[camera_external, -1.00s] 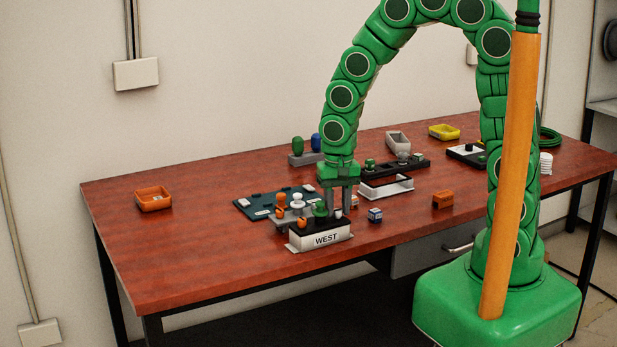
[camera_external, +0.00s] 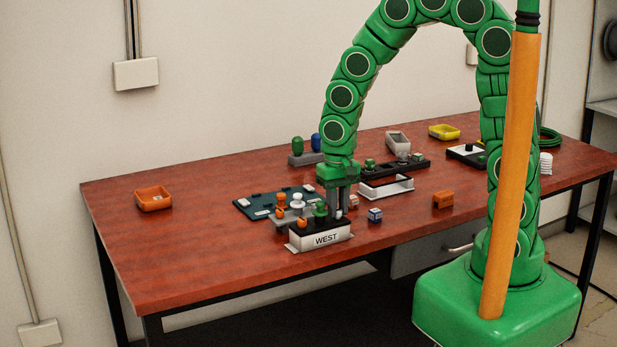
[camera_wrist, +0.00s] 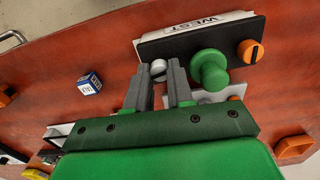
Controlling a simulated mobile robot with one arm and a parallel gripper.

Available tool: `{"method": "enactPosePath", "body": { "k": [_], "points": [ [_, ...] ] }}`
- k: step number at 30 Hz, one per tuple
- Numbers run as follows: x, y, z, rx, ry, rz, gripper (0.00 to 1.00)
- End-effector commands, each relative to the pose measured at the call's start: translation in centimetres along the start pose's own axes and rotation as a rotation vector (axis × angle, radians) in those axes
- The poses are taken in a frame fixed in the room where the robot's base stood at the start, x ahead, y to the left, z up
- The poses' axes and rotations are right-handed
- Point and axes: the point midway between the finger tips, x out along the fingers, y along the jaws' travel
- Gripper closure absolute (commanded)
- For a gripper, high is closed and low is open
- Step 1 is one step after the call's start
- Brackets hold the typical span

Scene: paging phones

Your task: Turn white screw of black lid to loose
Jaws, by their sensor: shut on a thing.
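The black lid (camera_wrist: 200,42) tops a white box labelled WEST (camera_external: 322,240) near the table's front edge. In the wrist view a white screw (camera_wrist: 158,67) with a dark slot stands at one end of the lid. My gripper (camera_wrist: 162,72) points down at that end, with its two grey fingers closed around the white screw. A green knob (camera_wrist: 209,69) and an orange slotted screw (camera_wrist: 249,51) stand further along the lid. In the external view my gripper (camera_external: 341,209) hides the white screw.
A blue and white cube (camera_external: 375,215) stands just right of the lid. A grey block with orange and white knobs (camera_external: 291,220) stands close behind the box. An orange block (camera_external: 442,201) lies further right. The table's left part is mostly clear.

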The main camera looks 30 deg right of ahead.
Motion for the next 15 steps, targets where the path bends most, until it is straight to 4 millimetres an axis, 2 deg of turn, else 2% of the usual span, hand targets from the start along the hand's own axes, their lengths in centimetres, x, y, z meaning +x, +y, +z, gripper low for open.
{"method": "enactPosePath", "body": {
  "k": [15],
  "points": [
    [0.0,-0.07,0.04,-0.485,-0.001,-0.001,1.0]
  ]
}}
